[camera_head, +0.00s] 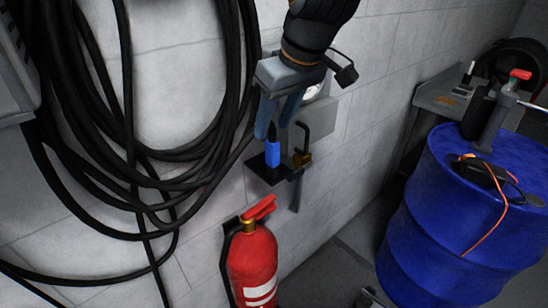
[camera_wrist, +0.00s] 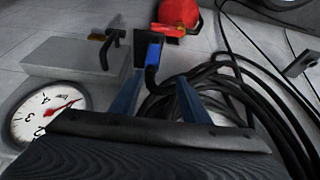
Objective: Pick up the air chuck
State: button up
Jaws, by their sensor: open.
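A blue piece with a black bent end (camera_head: 272,152), which looks to be the air chuck, stands upright on a small black wall bracket (camera_head: 262,172). It also shows in the wrist view (camera_wrist: 154,48). My gripper (camera_head: 275,127) is just above it, pointing down, with its blue-grey fingers apart. In the wrist view my gripper's fingertips (camera_wrist: 159,80) lie on either side of the black end, with the blue part beyond them. I see no clear contact. The lower end of the blue piece is hidden in the bracket.
A brass fitting with a black hooked bar (camera_head: 302,158) sits close right of the bracket. Coiled black hose (camera_head: 130,150) hangs at left. A red extinguisher (camera_head: 252,262) stands below. A round gauge (camera_wrist: 45,115) is near my gripper. A blue drum (camera_head: 440,220) stands right.

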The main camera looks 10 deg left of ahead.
aim_at(268, 153)
jog(key=w+f+b, duration=0.1)
jog(key=f, duration=0.1)
jog(key=w+f+b, duration=0.1)
jog(key=f+b, duration=0.1)
jog(key=shift+w+d, duration=0.1)
jog(key=shift+w, duration=0.05)
jog(key=shift+p+x, duration=0.9)
jog(key=shift+x, duration=3.05)
grip_shut()
